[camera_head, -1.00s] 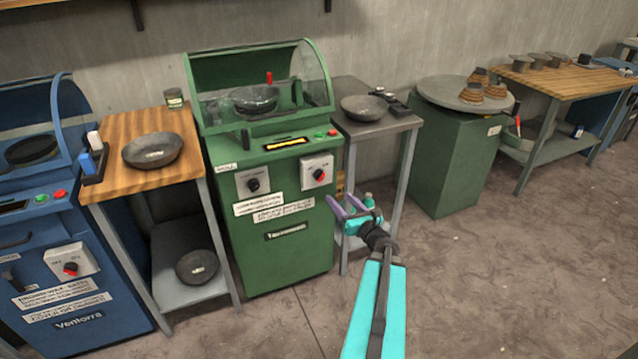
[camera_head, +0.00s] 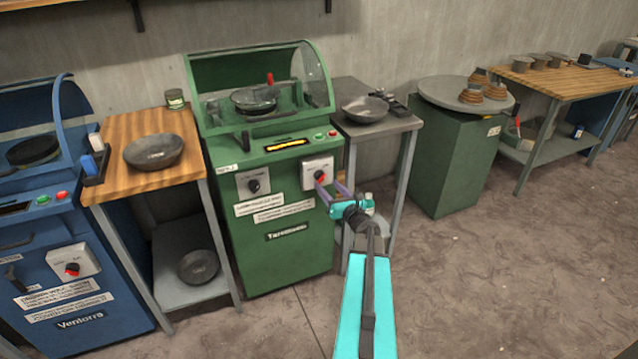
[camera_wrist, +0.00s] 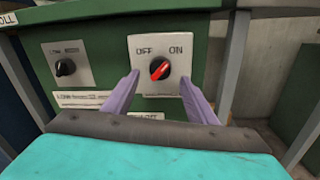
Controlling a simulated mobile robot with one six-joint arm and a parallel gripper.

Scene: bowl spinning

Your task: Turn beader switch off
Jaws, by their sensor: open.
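The green machine (camera_head: 285,222) has a white switch plate (camera_head: 311,167) on its front right, with a red and black rotary knob (camera_head: 320,175). In the wrist view the plate reads OFF at left and ON at right, and the red knob (camera_wrist: 160,69) has its pointer tilted up to the right, toward ON. My gripper (camera_head: 334,189) is open in front of the plate. In the wrist view its two purple fingers (camera_wrist: 158,88) stand on either side of the knob, below its level. I cannot tell whether they touch the plate.
A second black knob (camera_wrist: 65,67) on a grey plate is left of the switch. A grey side table (camera_head: 398,124) with a bowl (camera_head: 365,109) stands right of the machine. A wooden table (camera_head: 118,187) stands left. The floor at right is clear.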

